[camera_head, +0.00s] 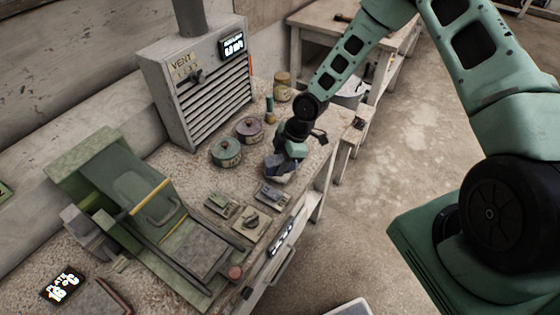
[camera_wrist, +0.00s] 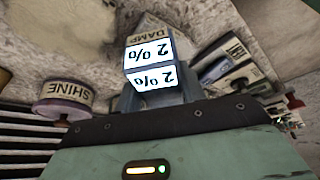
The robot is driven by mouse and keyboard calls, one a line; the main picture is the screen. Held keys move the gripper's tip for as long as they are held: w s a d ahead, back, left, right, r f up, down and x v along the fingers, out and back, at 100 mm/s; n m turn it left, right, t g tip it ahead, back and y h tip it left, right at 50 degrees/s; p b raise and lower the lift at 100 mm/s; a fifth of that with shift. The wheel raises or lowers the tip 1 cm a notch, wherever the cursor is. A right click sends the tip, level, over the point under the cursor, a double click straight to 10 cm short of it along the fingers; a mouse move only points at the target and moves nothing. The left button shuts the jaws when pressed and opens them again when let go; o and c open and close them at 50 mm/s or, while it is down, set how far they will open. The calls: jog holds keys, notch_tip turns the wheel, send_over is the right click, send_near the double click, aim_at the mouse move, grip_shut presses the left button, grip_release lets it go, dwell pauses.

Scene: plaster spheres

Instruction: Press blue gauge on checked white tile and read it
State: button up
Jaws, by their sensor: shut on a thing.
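My gripper (camera_head: 287,156) is shut on the blue-grey gauge (camera_head: 278,170), low over the speckled bench near its right edge. In the wrist view the gauge (camera_wrist: 150,98) shows two lit white faces, both reading "2 %" upside down. A pale piece marked "DAMP" (camera_wrist: 150,32) shows just beyond the gauge; I cannot tell whether it belongs to it. I cannot make out a checked white tile in either view, nor whether the gauge touches anything beneath it.
Small trays with items (camera_head: 222,205) lie in front of my gripper. A green tin (camera_head: 226,153) and a purple tin (camera_head: 250,130) stand to its left. A vent box (camera_head: 195,85) stands behind. A green machine (camera_head: 130,195) fills the left bench.

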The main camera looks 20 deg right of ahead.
jog(key=shift+r+p, duration=2.8)
jog(key=shift+r, duration=0.7)
